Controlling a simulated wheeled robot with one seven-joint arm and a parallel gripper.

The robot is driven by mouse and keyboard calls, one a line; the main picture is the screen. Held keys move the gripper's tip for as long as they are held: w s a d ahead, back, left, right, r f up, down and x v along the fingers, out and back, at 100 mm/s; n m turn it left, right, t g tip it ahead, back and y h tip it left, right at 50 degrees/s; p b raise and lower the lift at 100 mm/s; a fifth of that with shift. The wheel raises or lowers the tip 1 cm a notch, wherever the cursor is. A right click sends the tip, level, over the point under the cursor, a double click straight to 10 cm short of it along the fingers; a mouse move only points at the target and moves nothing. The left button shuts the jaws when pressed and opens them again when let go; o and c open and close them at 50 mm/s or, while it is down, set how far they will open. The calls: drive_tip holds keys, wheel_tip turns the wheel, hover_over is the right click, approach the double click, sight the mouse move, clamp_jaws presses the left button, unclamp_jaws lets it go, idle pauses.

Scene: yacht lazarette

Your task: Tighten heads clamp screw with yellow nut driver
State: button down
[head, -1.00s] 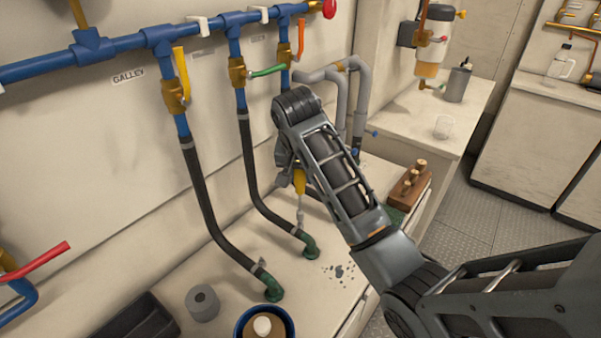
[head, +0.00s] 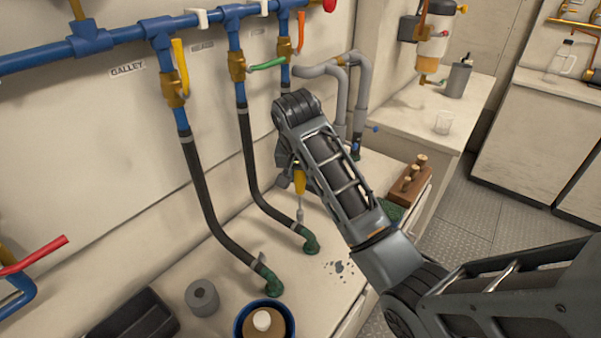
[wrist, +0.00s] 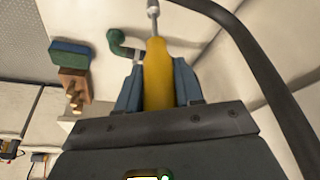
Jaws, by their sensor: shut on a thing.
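My gripper (wrist: 158,90) is shut on the yellow handle of the nut driver (wrist: 157,72). The yellow nut driver also shows in the head view (head: 299,182), below my wrist, its shaft pointing down. Its tip is at or very near the lower end of the middle black hose (head: 249,175), by a green elbow fitting (head: 310,244). I cannot tell whether the tip sits on a clamp screw. In the wrist view the green elbow (wrist: 120,42) lies left of the shaft. My arm hides part of the area behind it.
A left black hose (head: 206,200), under a "GALLEY" label (head: 128,70), ends at another green elbow (head: 268,278). A grey roll (head: 202,298), a blue-rimmed bowl (head: 244,324) and a black tray (head: 135,318) stand in front. A wooden block (head: 408,186) stands right of my arm.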

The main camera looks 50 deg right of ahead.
drive_tip(key=shift+r, duration=0.1)
drive_tip(key=shift+m+p, duration=0.45)
drive_tip(key=shift+m, duration=0.15)
drive_tip(key=shift+w+a+m+g, duration=0.1)
drive_tip(key=shift+m+g, duration=0.3)
drive_tip(key=shift+m, duration=0.3)
drive_tip(key=m+g, duration=0.1)
drive_tip(key=m, duration=0.3)
drive_tip(key=shift+h, duration=0.3)
drive_tip(key=shift+m+g, duration=0.3)
drive_tip(key=m, duration=0.2)
drive_tip(key=shift+m+g, duration=0.4)
drive_tip(key=m, duration=0.3)
drive_tip(key=shift+w+g+y, duration=0.1)
drive_tip(key=shift+g+y, duration=0.3)
drive_tip(key=shift+m, duration=0.5)
